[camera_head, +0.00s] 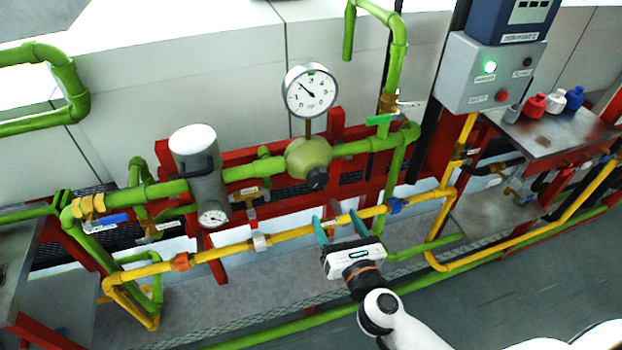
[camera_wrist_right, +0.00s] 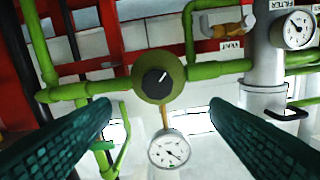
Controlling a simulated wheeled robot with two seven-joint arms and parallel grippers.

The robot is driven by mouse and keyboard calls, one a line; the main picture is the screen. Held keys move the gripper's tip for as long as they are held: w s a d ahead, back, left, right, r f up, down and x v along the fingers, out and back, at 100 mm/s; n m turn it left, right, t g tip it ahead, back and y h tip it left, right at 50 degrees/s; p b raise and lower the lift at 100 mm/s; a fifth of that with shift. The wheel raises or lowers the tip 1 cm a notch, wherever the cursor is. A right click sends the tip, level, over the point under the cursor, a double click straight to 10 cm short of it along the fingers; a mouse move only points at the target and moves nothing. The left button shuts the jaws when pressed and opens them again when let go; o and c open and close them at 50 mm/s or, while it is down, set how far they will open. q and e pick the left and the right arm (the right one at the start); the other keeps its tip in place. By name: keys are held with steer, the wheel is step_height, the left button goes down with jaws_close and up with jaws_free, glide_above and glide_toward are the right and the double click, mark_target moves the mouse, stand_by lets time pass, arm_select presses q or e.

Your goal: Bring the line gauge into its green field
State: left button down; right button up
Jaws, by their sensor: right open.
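The line gauge (camera_head: 310,91) is a round white dial above the green pipe, with a small green field at its top. Its dark needle points up and left, to the left of the green field. Below it, a round green regulator (camera_head: 304,156) carries a black knob (camera_head: 317,178). My right gripper (camera_head: 337,226) is open and empty, below the knob and apart from it. In the right wrist view, the knob (camera_wrist_right: 157,83) shows ahead between the open fingers, with a white mark, and the gauge (camera_wrist_right: 170,150) appears upside down. My left gripper is out of view.
A yellow pipe (camera_head: 290,234) runs close to my right gripper. A grey filter (camera_head: 203,180) with a small gauge stands left of the regulator. A green-handled valve (camera_head: 383,119) is at right. A control box (camera_head: 489,75) with a lit green lamp stands farther right.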

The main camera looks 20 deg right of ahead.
mark_target(320, 181)
steer(key=w+p, duration=0.2)
steer(key=w, duration=1)
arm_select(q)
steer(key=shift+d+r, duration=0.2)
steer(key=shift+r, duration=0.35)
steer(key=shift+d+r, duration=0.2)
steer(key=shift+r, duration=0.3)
arm_select(e)
steer(key=c, duration=1)
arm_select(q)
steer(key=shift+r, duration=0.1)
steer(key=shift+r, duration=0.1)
